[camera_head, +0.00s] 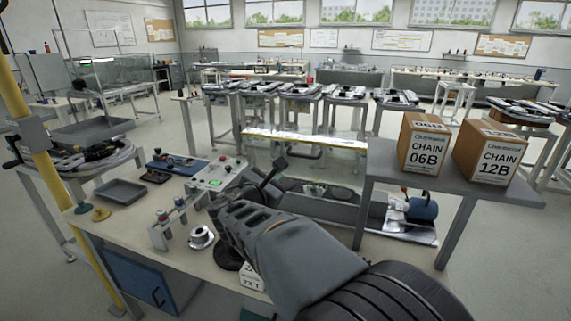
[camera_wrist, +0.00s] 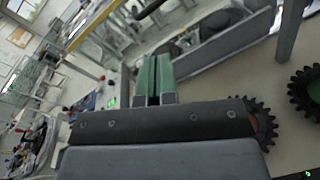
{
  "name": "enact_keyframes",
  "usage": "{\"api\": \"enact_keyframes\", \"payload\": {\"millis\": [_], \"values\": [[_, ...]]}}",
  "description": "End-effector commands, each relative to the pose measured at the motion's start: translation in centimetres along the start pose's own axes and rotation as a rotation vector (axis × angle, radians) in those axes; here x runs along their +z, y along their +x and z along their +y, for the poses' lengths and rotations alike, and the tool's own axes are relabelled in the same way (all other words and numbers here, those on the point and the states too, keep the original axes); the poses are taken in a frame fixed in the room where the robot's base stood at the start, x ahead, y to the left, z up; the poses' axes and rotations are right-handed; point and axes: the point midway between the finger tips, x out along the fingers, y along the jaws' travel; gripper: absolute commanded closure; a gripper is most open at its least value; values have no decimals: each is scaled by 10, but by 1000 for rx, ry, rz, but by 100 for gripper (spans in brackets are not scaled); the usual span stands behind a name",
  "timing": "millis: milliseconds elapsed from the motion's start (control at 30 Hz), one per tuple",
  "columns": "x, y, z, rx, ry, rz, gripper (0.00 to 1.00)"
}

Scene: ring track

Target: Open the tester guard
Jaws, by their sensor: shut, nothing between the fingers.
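The tester guard is a clear panel with a yellow upper edge (camera_head: 305,139). It appears upright along the tester's far side in the head view. A yellow bar that looks like the same edge (camera_wrist: 93,27) crosses the upper left of the wrist view. The tester's grey bed (camera_head: 340,207) lies on the bench, with a blue motor (camera_head: 424,209) at its right end. My gripper (camera_wrist: 153,65) has green fingers, shut and empty, apart from the yellow bar. My arm hides part of the tester and bench in the head view.
A control box with a green display (camera_head: 217,176) stands left of the tester. A raised shelf with two chain boxes (camera_head: 423,146) (camera_head: 489,153) stands at the right. Dark sprockets (camera_wrist: 262,122) (camera_wrist: 306,88) lie right of my gripper in the wrist view. A grey tray (camera_head: 121,191) is at the bench's left.

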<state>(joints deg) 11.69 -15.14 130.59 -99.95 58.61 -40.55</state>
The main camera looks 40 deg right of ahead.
Motion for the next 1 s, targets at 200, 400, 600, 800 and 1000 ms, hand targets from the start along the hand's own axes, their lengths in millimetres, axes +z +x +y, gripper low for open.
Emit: {"api": "enact_keyframes", "payload": {"millis": [200, 400, 600, 800, 1000], "values": [[-11, 18, 20, 126, -293, -177, 100], [-8, 29, 31, 163, -387, -236, 100], [-1, 59, 38, 164, -394, -240, 100], [7, 97, 46, 163, -391, -239, 100], [13, 127, 53, 166, -391, -238, 100]]}}
